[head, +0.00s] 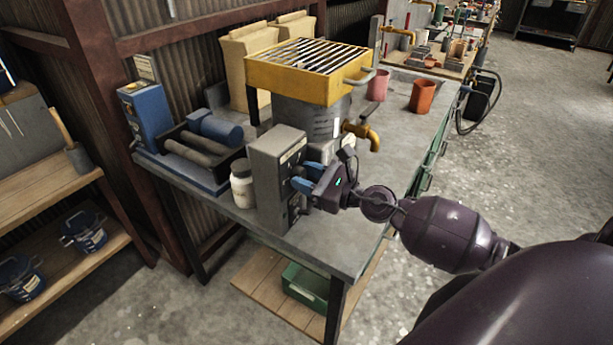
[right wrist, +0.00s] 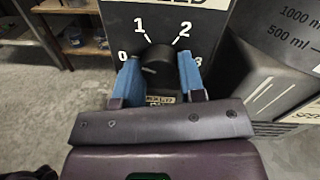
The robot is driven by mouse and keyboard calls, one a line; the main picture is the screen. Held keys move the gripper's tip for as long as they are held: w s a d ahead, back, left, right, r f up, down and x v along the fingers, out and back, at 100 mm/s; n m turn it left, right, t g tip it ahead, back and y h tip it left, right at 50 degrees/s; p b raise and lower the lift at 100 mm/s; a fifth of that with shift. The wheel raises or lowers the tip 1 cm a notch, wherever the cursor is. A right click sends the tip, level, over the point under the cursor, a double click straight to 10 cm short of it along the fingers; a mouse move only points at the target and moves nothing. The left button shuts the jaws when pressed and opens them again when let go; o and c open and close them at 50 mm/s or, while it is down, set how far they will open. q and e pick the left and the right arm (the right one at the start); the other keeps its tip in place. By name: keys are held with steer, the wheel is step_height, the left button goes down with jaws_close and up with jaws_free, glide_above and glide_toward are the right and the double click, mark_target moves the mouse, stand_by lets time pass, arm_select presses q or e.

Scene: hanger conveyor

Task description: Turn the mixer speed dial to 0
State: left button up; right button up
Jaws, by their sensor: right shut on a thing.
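The grey mixer control box (head: 272,178) stands upright at the near edge of the workbench in the head view. In the right wrist view its black speed dial (right wrist: 160,62) is close up, under a partly cut-off SPEED label, with marks 0, 1, 2 and 3 around it. A small light mark shows on the dial's lower left, roughly on the side of the 0, but its exact heading is hard to tell. My right gripper (head: 308,178) is shut on the dial, one blue fingertip on each side; the fingers also show in the right wrist view (right wrist: 160,80). My left gripper is out of view.
A white jar (head: 242,186) stands just left of the box. Behind it are a blue roller machine (head: 215,128) and a yellow-topped container (head: 308,70) with a brass tap (head: 362,134). Two cups stand further right on the bench. The floor to the right is open.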

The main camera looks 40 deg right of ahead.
steer(key=n, duration=0.2)
steer(key=shift+n, duration=0.4)
steer(key=shift+n+p, duration=0.3)
steer(key=shift+n, duration=0.2)
steer(key=o, duration=0.9)
steer(key=shift+s, duration=0.1)
